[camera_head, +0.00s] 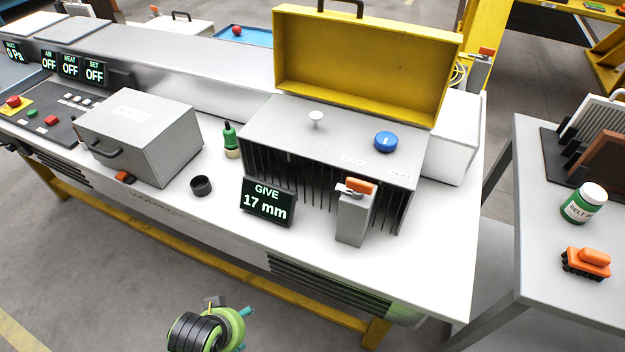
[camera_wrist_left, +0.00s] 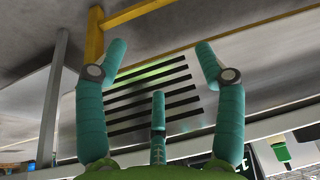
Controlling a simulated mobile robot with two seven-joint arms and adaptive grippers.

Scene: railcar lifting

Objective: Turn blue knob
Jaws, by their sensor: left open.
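The blue knob (camera_head: 386,141) sits on the top face of a grey finned box (camera_head: 330,135), to the right of a white knob (camera_head: 316,119). Small labels on the box top lie in front of the blue knob. My left gripper (camera_head: 243,318) is low in front of the bench, well apart from the knob and below the bench top. In the left wrist view its teal fingers (camera_wrist_left: 157,95) are spread and empty, facing the vents of the bench front. My right gripper does not show.
The box's yellow lid (camera_head: 365,65) stands open behind the knobs. A display (camera_head: 268,201) reading "GIVE 17 mm" and a grey post with an orange top (camera_head: 354,215) stand in front of the box. A black ring (camera_head: 201,186) and a green bottle (camera_head: 231,140) stand left.

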